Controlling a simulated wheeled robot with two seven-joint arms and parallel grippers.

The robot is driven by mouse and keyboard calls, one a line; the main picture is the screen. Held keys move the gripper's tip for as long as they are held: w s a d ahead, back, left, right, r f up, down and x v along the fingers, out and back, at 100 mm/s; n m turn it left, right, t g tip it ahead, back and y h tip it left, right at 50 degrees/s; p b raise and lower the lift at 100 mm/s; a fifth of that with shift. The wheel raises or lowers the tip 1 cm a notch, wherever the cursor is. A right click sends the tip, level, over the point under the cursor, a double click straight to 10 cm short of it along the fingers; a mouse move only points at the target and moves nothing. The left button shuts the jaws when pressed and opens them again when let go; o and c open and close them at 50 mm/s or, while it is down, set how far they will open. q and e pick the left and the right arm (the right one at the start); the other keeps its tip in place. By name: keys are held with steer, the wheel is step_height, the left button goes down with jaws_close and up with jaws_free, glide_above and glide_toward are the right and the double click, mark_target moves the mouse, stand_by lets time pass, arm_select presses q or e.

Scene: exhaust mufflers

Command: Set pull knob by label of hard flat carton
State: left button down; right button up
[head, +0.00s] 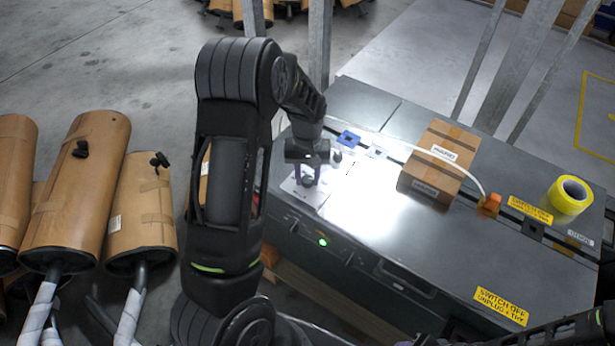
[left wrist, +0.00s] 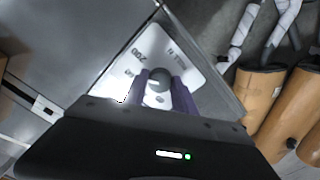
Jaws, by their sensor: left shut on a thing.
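My left gripper (head: 306,176) points down over the near left part of the dark machine top. In the left wrist view its two purplish fingers (left wrist: 162,90) are shut on a round grey knob (left wrist: 158,82), one on each side. The knob sits on a white plate (left wrist: 147,52) with printed marks, among them "200". The white plate also shows in the head view (head: 304,192), where the gripper hides the knob. A brown carton (head: 437,150) with white labels (head: 444,152) stands on the machine top, right of the gripper.
A yellow tape roll (head: 568,195) and an orange connector (head: 489,204) with a white cable are at the right of the machine top (head: 380,240). Wrapped mufflers (head: 82,190) lie on the floor at left. Metal posts (head: 520,70) rise behind.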

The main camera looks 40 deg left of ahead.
mark_target(307, 179)
arm_select(q)
steer(key=shift+n, duration=1.2)
steer(key=c, duration=1)
jaws_free()
step_height(307, 179, up, 8)
steer(key=shift+f, duration=0.1)
